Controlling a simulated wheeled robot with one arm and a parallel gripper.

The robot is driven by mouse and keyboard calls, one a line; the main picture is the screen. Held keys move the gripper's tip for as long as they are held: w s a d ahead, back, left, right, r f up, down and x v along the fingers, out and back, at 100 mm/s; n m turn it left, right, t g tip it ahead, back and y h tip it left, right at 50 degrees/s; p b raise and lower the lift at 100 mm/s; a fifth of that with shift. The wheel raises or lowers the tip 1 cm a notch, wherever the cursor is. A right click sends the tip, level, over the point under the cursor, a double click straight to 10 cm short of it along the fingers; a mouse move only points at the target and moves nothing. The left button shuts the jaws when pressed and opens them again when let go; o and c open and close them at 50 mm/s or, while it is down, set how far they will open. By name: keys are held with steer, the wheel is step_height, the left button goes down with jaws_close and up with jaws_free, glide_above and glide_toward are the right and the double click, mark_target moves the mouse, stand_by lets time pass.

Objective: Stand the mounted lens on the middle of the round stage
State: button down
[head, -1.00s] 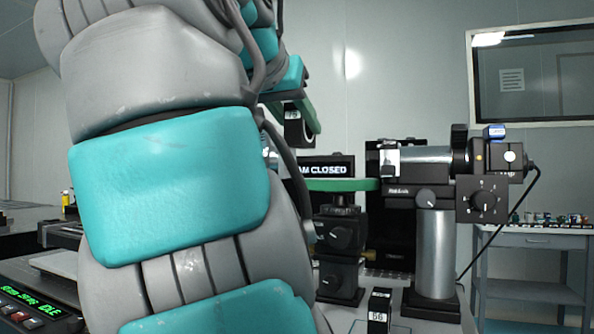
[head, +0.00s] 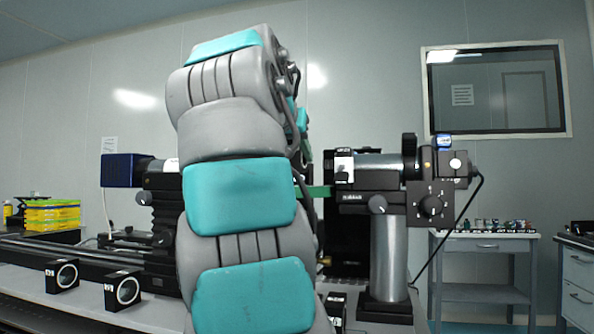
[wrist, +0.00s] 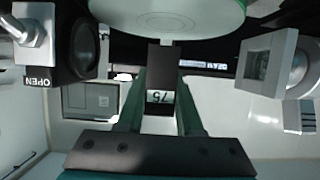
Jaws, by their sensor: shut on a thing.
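In the wrist view my gripper (wrist: 158,92) is shut on the mounted lens (wrist: 160,65), a dark block with a white "75" label. The view appears upside down. The round stage (wrist: 190,18), a pale disc with a green rim, is at its top edge, close to the mount's far end. I cannot tell whether they touch. In the head view the stage's green edge (head: 320,191) shows just right of my arm. My arm hides my gripper and the held lens there.
A black instrument on a silver post (head: 389,255) stands right of the stage. Two ring mounts (head: 62,275) (head: 122,290) stand at the front left. In the wrist view, a device marked OPEN (wrist: 75,45) and a square-faced part (wrist: 265,65) flank the held lens.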

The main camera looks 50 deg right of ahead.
steer(key=shift+f+b, duration=0.45)
steer(key=shift+f, duration=0.75)
steer(key=shift+f, duration=0.1)
steer(key=c, duration=0.6)
jaws_free()
steer(key=shift+o, duration=0.2)
steer(key=shift+r, duration=0.2)
steer(key=p+v, duration=0.1)
steer(key=v, duration=1.1)
steer(key=shift+p, duration=0.35)
